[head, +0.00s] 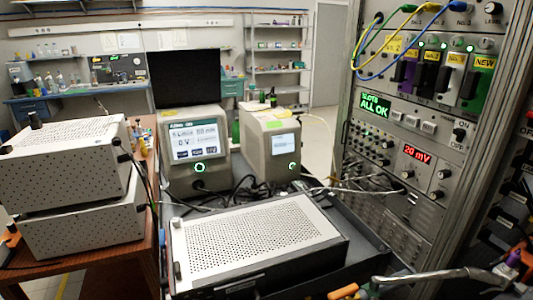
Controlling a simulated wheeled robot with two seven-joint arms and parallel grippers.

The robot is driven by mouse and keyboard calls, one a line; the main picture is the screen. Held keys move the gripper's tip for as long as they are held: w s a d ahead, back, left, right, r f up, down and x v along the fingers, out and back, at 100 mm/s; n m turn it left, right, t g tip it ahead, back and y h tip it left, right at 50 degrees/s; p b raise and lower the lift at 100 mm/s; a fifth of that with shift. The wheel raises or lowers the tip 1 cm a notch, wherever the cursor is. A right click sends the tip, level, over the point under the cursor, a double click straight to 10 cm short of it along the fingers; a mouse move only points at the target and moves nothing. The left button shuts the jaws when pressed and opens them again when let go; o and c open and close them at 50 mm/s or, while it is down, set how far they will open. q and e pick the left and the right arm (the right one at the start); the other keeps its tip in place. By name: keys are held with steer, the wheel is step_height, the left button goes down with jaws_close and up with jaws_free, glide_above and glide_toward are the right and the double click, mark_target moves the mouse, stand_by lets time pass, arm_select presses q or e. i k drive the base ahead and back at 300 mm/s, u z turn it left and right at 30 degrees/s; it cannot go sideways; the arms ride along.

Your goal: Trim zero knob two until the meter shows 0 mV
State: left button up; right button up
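The meter (417,154) is a small red-lit display on the rack at the right and reads 20 mV. Black knobs sit around it: one below its left side (407,174), one below its right side (443,174), and a lower one (436,195). More small knobs (367,142) stand in rows to the left. Their labels are too small to read, so I cannot tell which is zero knob two. Neither of my grippers can be made out in the head view.
Above the meter, a green display (374,105) reads ALL OK, beside an ON/OFF switch (459,134). Blue, yellow and green cables (400,45) loop across the upper rack. A perforated instrument box (255,240) stands in front. A metal bar (440,275) crosses the lower right.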

mark_target(445, 173)
steer(key=z, duration=1.35)
